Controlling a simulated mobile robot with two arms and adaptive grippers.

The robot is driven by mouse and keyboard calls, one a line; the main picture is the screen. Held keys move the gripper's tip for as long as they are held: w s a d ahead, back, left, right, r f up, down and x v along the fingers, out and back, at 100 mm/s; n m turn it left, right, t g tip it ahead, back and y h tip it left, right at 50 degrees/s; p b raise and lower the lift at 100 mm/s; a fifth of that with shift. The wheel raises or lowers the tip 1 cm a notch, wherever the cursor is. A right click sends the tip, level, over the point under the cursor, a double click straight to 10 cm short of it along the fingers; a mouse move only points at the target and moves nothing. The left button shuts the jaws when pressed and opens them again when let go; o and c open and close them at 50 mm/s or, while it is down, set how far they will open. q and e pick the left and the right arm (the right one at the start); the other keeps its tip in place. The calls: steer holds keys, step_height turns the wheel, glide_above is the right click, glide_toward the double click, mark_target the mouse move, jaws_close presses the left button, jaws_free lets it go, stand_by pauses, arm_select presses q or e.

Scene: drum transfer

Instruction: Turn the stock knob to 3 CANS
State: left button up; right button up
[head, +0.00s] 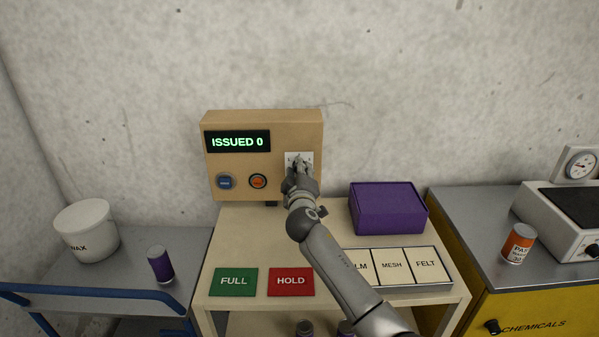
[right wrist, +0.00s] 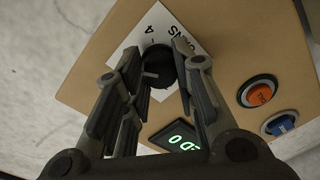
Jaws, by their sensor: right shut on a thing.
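The stock knob (right wrist: 158,62) is a black round knob on a white label plate (head: 293,157) on the front of the tan box (head: 312,130). My right gripper (head: 299,165) reaches up to the plate and hides most of it in the head view. In the right wrist view my right gripper (right wrist: 160,75) has its fingers on either side of the knob and is shut on it. A pale mark shows on the knob. Part of the lettering, "CANS" and "4", is readable; the setting cannot be told. My left gripper is in neither view.
The box carries a display (head: 237,141) reading "ISSUED 0", a blue button (head: 225,182) and an orange button (head: 258,181). Below are a green FULL pad (head: 233,281), a red HOLD pad (head: 291,282) and a purple box (head: 388,207) on the table.

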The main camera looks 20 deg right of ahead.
steer(key=o, duration=1.1)
steer(key=shift+c, duration=0.2)
steer(key=shift+s, duration=0.1)
steer(key=v, duration=1.2)
